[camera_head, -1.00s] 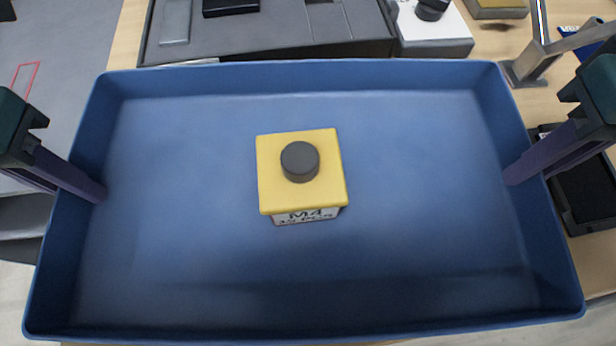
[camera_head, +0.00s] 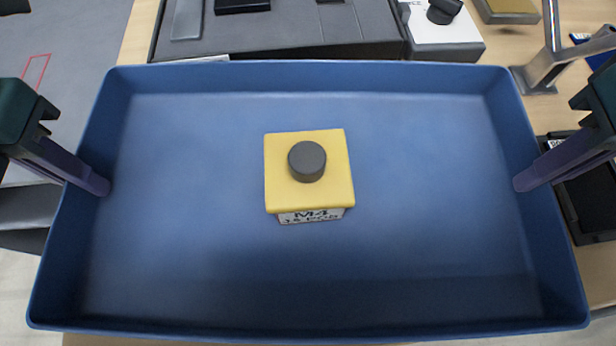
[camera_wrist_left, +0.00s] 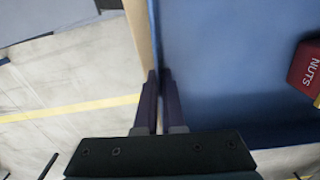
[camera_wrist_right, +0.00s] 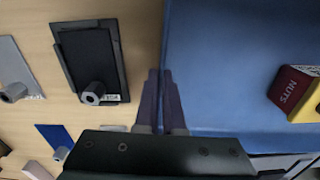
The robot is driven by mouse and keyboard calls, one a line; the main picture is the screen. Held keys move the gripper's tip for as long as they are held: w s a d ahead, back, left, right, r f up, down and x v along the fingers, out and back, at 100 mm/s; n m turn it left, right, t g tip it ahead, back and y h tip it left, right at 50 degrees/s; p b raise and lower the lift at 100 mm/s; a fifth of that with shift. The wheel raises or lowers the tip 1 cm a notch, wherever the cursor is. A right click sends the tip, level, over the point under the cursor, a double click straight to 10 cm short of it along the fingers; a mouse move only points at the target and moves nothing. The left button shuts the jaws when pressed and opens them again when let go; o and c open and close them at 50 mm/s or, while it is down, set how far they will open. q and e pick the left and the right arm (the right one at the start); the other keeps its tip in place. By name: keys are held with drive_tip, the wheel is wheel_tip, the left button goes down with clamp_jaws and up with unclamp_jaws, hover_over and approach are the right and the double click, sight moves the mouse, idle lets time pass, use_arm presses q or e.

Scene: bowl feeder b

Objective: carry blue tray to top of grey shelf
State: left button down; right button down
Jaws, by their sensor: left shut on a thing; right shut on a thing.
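The blue tray (camera_head: 420,275) fills most of the head view and is held between my two grippers above the table. A box with a yellow lid and a dark round knob (camera_head: 330,190) stands in the tray near its middle; its front label reads M4. My left gripper (camera_head: 103,187) is shut on the tray's left wall, also seen in the left wrist view (camera_wrist_left: 158,75). My right gripper (camera_head: 520,185) is shut on the right wall, also seen in the right wrist view (camera_wrist_right: 160,75). I cannot make out the grey shelf for certain.
A wooden table (camera_wrist_right: 25,120) lies beyond and to the right of the tray. A dark grey unit (camera_head: 285,35) stands behind the tray, with a white device (camera_head: 450,40) beside it. A black tray-like part (camera_head: 590,210) lies at right. Floor (camera_wrist_left: 60,80) shows at left.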

use_arm(q)
drive_tip(key=shift+r, duration=0.2)
use_arm(e)
drive_tip(key=shift+r, duration=0.2)
